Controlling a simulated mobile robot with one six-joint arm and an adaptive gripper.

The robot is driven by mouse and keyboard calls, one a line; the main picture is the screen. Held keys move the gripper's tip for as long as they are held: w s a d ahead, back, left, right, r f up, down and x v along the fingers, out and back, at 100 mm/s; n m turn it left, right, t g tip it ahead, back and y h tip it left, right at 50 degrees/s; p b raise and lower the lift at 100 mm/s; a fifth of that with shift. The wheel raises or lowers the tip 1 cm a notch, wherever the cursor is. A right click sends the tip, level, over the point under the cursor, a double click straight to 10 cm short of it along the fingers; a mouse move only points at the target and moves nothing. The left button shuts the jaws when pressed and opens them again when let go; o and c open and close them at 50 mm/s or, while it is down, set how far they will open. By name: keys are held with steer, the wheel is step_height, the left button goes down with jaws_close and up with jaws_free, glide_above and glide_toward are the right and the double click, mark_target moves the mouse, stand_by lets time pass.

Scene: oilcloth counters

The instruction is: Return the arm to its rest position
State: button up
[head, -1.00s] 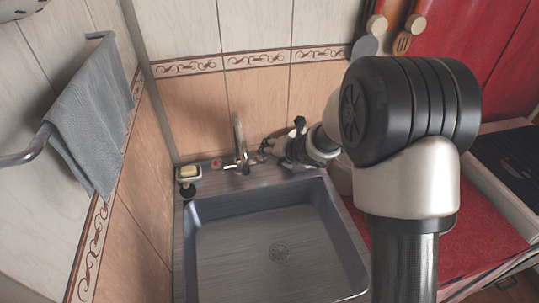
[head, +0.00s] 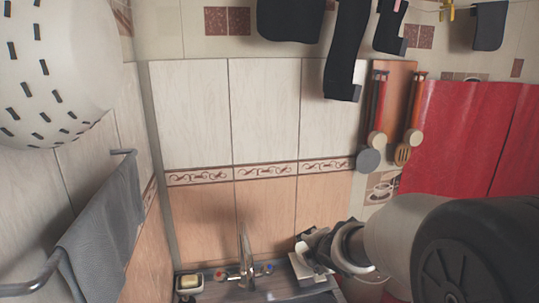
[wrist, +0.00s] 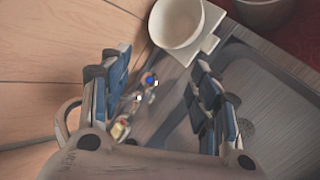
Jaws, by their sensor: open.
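My arm comes in from the lower right of the head view. My gripper (head: 308,258) is just right of the metal faucet (head: 245,262), in front of the tiled wall. In the wrist view my gripper's (wrist: 163,82) two blue-padded fingers stand wide apart with nothing held between them. The faucet (wrist: 142,97), with a blue-marked knob, shows beyond the gap. I cannot tell the exact distance between the fingers and the faucet.
The sink (wrist: 255,100) lies at the right of the wrist view. A white cup (wrist: 176,22) stands behind it near a dark pot (wrist: 262,10). Utensils (head: 378,110) hang on the wall. A grey towel (head: 105,240) and a perforated white container (head: 55,70) are left.

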steer(key=s+d+r+m+g+h, duration=0.1)
steer(key=s+d+r+m, duration=0.25)
steer(key=s+m, duration=0.4)
steer(key=s+d+r+m+g+h, duration=0.1)
steer(key=s+d+r+m+h, duration=0.2)
steer(key=s+m, duration=0.45)
steer(key=s+a+m+g+y, duration=0.1)
steer(key=s+m, duration=0.3)
steer(key=s, duration=0.6)
steer(key=s+a+f+m+g+y, duration=0.1)
steer(key=s+a+m+y, duration=0.1)
steer(key=s, duration=0.8)
steer(key=a+m, duration=0.1)
steer(key=m, duration=0.1)
steer(key=shift+m+g, duration=0.3)
steer(key=shift+g, duration=0.1)
steer(key=shift+s, duration=0.1)
